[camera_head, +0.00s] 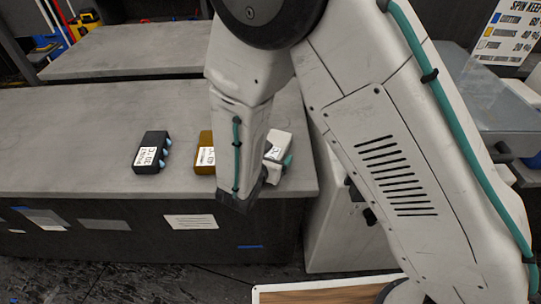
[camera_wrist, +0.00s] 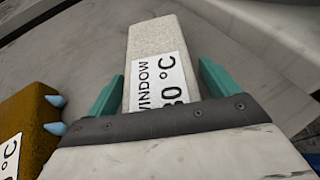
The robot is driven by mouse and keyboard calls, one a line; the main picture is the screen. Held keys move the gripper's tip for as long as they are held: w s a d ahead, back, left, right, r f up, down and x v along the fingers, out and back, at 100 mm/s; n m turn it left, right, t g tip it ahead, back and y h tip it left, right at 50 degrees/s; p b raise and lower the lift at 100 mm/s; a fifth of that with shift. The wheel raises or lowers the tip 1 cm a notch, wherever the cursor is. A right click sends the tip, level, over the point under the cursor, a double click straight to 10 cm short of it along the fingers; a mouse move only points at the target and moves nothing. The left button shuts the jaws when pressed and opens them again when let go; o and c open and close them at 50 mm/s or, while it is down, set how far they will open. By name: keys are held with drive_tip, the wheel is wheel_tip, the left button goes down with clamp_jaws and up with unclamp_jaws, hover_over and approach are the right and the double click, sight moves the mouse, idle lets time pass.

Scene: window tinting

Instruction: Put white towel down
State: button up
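The white towel (camera_wrist: 150,38) is a pale block with a printed label in the wrist view. It lies between the two teal fingers of my gripper (camera_wrist: 163,88), which sit close against its sides. In the head view the white towel (camera_head: 281,138) is at the right end of the grey table, partly hidden by my arm. My gripper (camera_head: 272,166) is low at the table's front right edge there. The towel appears level with the tabletop, but I cannot tell whether it bears on it.
A brown towel (camera_head: 206,150) stands just left of the white one, and its side shows in the wrist view (camera_wrist: 32,118). A black towel (camera_head: 152,152) stands farther left on the grey table (camera_head: 70,125). The table's left part is clear.

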drive_tip(key=shift+s+a+r, duration=0.1)
drive_tip(key=shift+r, duration=0.15)
drive_tip(key=v, duration=1.1)
drive_tip(key=shift+s+a, duration=0.15)
drive_tip(key=shift+s, duration=0.2)
drive_tip(key=s+d+r+m+g+h, duration=0.15)
drive_tip(key=d+r+m+g, duration=0.25)
drive_tip(key=d+r+m, duration=0.55)
drive_tip(key=d+r+m+g+h, duration=0.3)
drive_tip(key=d+r+m+g, duration=0.25)
drive_tip(key=d, duration=0.65)
drive_tip(key=s+d+r+m+y, duration=0.3)
drive_tip(key=s+r+m+y, duration=0.1)
drive_tip(key=s+m, duration=0.3)
drive_tip(key=s+d+r+m+g+y, duration=0.1)
drive_tip(key=s+d+r+m+y, duration=0.2)
drive_tip(key=s+m+y, duration=0.3)
drive_tip(key=s+r+m, duration=0.1)
drive_tip(key=s+m, duration=0.1)
drive_tip(key=m, duration=0.1)
drive_tip(key=shift+s+d, duration=0.3)
drive_tip(key=shift+d, duration=0.1)
